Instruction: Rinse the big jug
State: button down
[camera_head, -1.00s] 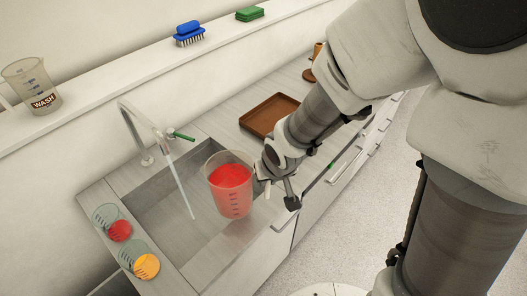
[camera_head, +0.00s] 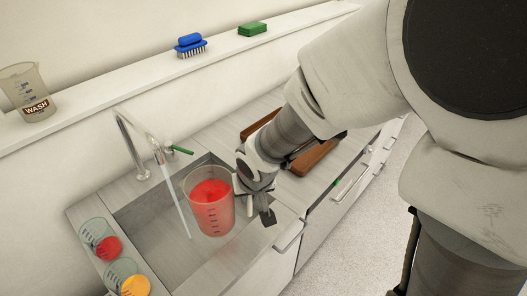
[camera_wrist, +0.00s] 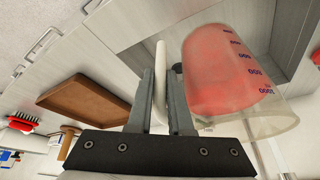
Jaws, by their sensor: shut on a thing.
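A big clear jug (camera_head: 213,218) with red liquid in it is held upright above the sink (camera_head: 150,215). It also shows in the wrist view (camera_wrist: 222,75), with its measuring marks. My gripper (camera_head: 246,190) is at the jug's right side. In the wrist view my gripper (camera_wrist: 160,95) is shut on the jug's pale handle (camera_wrist: 161,60). A tap (camera_head: 133,140) with a green lever (camera_head: 180,150) stands behind the sink. A thin stream of water (camera_head: 178,207) falls from it, just left of the jug in the picture.
Two small beakers, one with red (camera_head: 107,247) and one with orange contents (camera_head: 135,285), stand left of the sink. A brown tray (camera_head: 316,158) lies on the counter at right. The shelf holds a WASH jug (camera_head: 27,90), a blue brush (camera_head: 190,44) and a green sponge (camera_head: 252,28).

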aim_at(207, 187)
jog(key=shift+a, duration=0.15)
dwell(0.3)
jog(key=shift+w+a+f+b, duration=0.1)
jog(key=shift+a+b, duration=0.15)
jog(key=shift+b, duration=0.05)
jog(key=a+b, duration=0.1)
jog(key=a, duration=0.2)
jog(key=w+a+b, duration=0.1)
jog(key=a+b, duration=0.1)
jog(key=a, duration=0.1)
jog(key=a+b, duration=0.1)
jog(key=a, duration=0.2)
jog(key=shift+w+a+b, duration=0.3)
jog(key=shift+a+b, duration=0.05)
jog(key=shift+b, duration=0.05)
jog(key=shift+r, duration=0.2)
dwell(4.5)
jog(key=s+d+p, duration=0.2)
jog(key=d, duration=1.1)
jog(key=shift+d+p, duration=0.15)
jog(key=shift+p, duration=0.2)
jog(key=shift+s, duration=0.1)
